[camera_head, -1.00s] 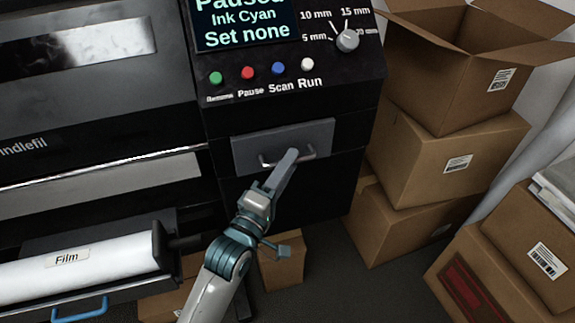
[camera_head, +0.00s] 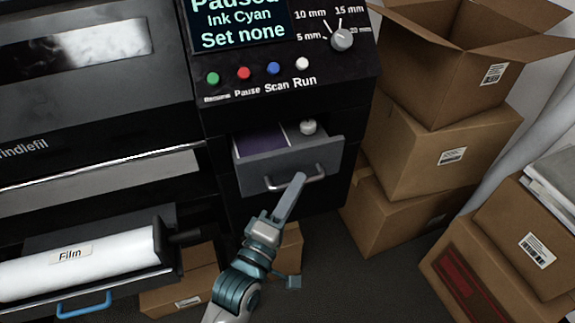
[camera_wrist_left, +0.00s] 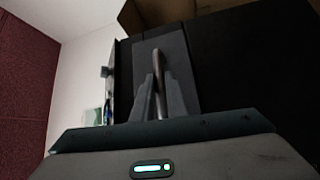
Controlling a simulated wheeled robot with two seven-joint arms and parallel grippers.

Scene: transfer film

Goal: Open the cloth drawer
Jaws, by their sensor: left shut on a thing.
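The cloth drawer (camera_head: 290,164) is a small grey drawer in the black machine, below the row of buttons. It stands partly pulled out. Inside it a purple cloth (camera_head: 262,150) lies at the left, and a small white knob-like item (camera_head: 308,127) stands at the back right. My left gripper (camera_head: 294,182) is shut on the bar handle (camera_head: 268,184) at the drawer's front. In the left wrist view the two fingers (camera_wrist_left: 158,98) close around the handle (camera_wrist_left: 158,66), with the grey front panel (camera_wrist_left: 180,72) behind. My right gripper is out of view.
A film roll (camera_head: 85,262) juts out at the lower left, with a blue handle (camera_head: 84,305) below. Cardboard boxes (camera_head: 440,150) are stacked at the right, and a small box (camera_head: 290,246) stands on the floor below the drawer. Dark floor (camera_head: 335,270) is free in front.

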